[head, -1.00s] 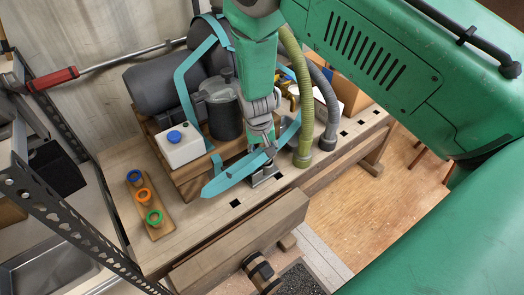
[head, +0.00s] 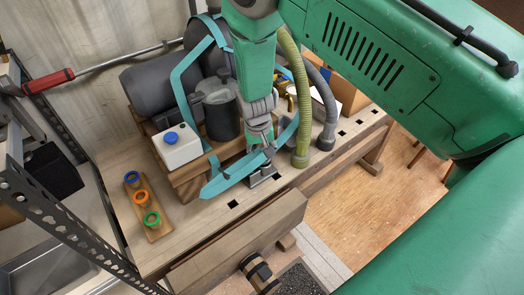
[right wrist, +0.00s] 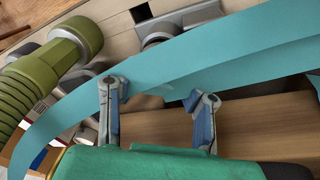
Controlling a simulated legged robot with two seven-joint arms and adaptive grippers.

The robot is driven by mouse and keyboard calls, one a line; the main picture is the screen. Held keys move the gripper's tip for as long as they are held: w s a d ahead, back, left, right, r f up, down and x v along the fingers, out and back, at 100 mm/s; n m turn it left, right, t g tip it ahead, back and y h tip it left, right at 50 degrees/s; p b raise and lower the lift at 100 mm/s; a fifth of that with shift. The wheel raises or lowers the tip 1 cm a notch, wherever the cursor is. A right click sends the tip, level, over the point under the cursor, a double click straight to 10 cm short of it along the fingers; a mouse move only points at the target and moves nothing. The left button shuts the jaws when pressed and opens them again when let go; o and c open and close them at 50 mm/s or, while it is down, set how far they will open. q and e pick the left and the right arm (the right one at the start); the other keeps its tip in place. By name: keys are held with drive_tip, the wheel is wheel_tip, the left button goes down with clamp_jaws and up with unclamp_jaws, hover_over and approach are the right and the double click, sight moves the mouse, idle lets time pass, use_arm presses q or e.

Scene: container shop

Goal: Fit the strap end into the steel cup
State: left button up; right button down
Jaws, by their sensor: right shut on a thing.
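A teal strap (head: 228,177) runs from beside the dark canister down to the bench, with one end pointing to the lower left. My right gripper (head: 264,148) is shut on the strap near its lower stretch. In the right wrist view its two fingers (right wrist: 157,94) stand at the strap's edge, and the strap (right wrist: 215,50) crosses the whole picture. A grey steel piece (head: 263,179), likely the steel cup, sits on the bench just below the strap; the strap partly hides it. It also shows in the right wrist view (right wrist: 172,26). My left gripper is not in view.
A board with three coloured rings (head: 154,228) lies left. The bench front has free room.

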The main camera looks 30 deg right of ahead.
drive_tip(key=shift+a+f+b, duration=0.15)
drive_tip(key=shift+f+b, duration=0.2)
drive_tip(key=shift+f, duration=0.3)
idle(0.4)
drive_tip(key=c, duration=1)
unclamp_jaws()
drive_tip(key=shift+a+r, duration=0.1)
drive_tip(key=shift+r, duration=0.1)
wheel_tip(320, 180, up, 11)
drive_tip(key=a, duration=0.1)
drive_tip(key=shift+s+a+r, duration=0.2)
drive_tip(key=shift+s+a, duration=0.1)
drive_tip(key=shift+a, duration=0.05)
